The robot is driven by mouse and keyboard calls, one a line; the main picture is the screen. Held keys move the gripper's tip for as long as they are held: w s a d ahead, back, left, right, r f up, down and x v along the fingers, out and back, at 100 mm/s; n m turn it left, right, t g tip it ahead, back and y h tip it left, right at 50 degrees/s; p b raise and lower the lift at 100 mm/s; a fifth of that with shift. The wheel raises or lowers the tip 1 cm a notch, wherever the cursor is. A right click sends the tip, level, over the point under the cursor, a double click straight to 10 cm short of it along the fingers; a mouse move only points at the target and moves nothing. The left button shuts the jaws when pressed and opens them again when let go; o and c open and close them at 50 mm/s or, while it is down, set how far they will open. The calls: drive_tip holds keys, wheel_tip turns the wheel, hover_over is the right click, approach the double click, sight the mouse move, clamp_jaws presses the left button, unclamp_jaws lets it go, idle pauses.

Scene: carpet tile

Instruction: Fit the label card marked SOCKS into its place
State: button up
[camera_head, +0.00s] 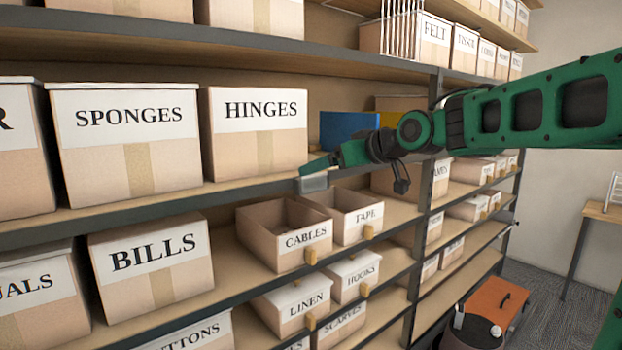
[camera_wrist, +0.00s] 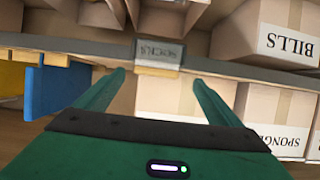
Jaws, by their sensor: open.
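The SOCKS card (camera_wrist: 158,50) is a small grey card with dark, upside-down lettering, just beyond the fingertips at the shelf edge. It seems to sit in a pale holder (camera_wrist: 156,71) on that edge; I cannot tell whether it is fully seated. In the head view a small grey-white piece (camera_head: 313,184) shows there, its lettering not legible.
Open CABLES (camera_head: 285,252) and TAPE (camera_head: 347,228) boxes sit on the shelf below. A floor robot-like orange case (camera_head: 497,303) stands at lower right.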

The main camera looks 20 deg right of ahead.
sight(316, 181)
drive_tip(key=x, duration=0.4)
drive_tip(key=shift+w+d+r, duration=0.1)
drive_tip(key=shift+w+d, duration=0.05)
drive_tip(key=shift+w, duration=0.4)
drive_tip(key=shift+c, duration=0.5)
drive_tip(key=c, duration=1)
drive_tip(key=shift+r, duration=0.1)
